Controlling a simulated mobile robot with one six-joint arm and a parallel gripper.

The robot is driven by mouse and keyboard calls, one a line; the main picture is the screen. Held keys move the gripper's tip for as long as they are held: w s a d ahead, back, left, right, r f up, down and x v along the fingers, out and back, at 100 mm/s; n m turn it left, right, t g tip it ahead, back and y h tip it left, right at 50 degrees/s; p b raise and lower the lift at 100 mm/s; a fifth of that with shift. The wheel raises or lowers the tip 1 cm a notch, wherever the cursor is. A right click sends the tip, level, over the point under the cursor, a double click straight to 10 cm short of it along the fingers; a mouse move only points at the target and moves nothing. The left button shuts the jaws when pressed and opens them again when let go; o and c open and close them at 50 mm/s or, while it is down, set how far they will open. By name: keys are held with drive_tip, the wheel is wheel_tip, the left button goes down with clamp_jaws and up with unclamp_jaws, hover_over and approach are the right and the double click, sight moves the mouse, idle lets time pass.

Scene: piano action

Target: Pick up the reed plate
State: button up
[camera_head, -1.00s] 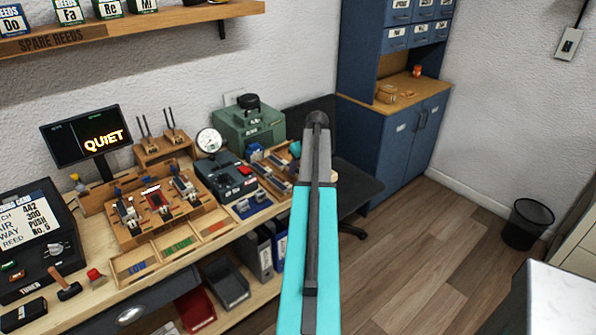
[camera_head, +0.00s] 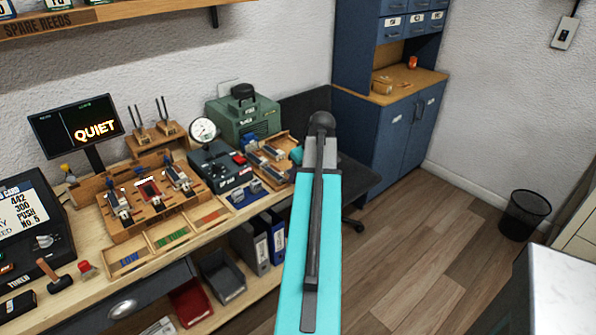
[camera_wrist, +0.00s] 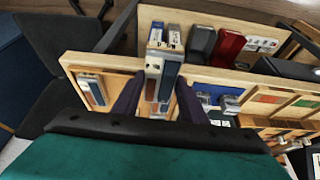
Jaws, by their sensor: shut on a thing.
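In the wrist view the two dark fingers of my gripper (camera_wrist: 160,88) are shut on a narrow grey metal reed plate (camera_wrist: 166,72) with a blue strip. The fingers stand on either side of it, and its near end is partly hidden. It is over a wooden tray (camera_wrist: 108,62); whether it touches the tray I cannot tell. Another blue and grey plate (camera_wrist: 92,88) lies in the tray to the left. In the head view the tray (camera_head: 285,140) shows on the bench, and my arm hides the fingers.
A blue mat with metal pieces (camera_head: 245,192) and a dark device with a red button (camera_head: 220,170) stand left of the tray. A green case (camera_head: 243,117) stands behind. A wooden rack (camera_head: 150,200) and a monitor (camera_head: 75,127) are farther left. A black chair (camera_head: 350,180) is right.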

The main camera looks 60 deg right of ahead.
drive_tip(key=shift+s+a+r, duration=0.1)
drive_tip(key=shift+s+a, duration=0.6)
drive_tip(key=shift+a, duration=0.2)
drive_tip(key=shift+w, duration=0.1)
drive_tip(key=w+a+r+n+y, duration=0.1)
drive_tip(key=w+a+r, duration=0.1)
drive_tip(key=w+a, duration=1)
drive_tip(key=w+a+r+n, duration=0.1)
drive_tip(key=w+a+r, duration=0.2)
drive_tip(key=w+a, duration=0.85)
drive_tip(key=w+a+r, duration=0.1)
drive_tip(key=w+a, duration=0.1)
drive_tip(key=a, duration=0.9)
drive_tip(key=w+a+r+n, duration=0.1)
drive_tip(key=w+a+r, duration=0.1)
drive_tip(key=a, duration=0.9)
drive_tip(key=w+a+r+n, duration=0.1)
drive_tip(key=w+a, duration=0.3)
drive_tip(key=a, duration=0.7)
drive_tip(key=shift+a+r+y, duration=0.25)
drive_tip(key=shift+r+y, duration=0.05)
drive_tip(key=shift+r, duration=0.35)
drive_tip(key=shift+d, duration=0.15)
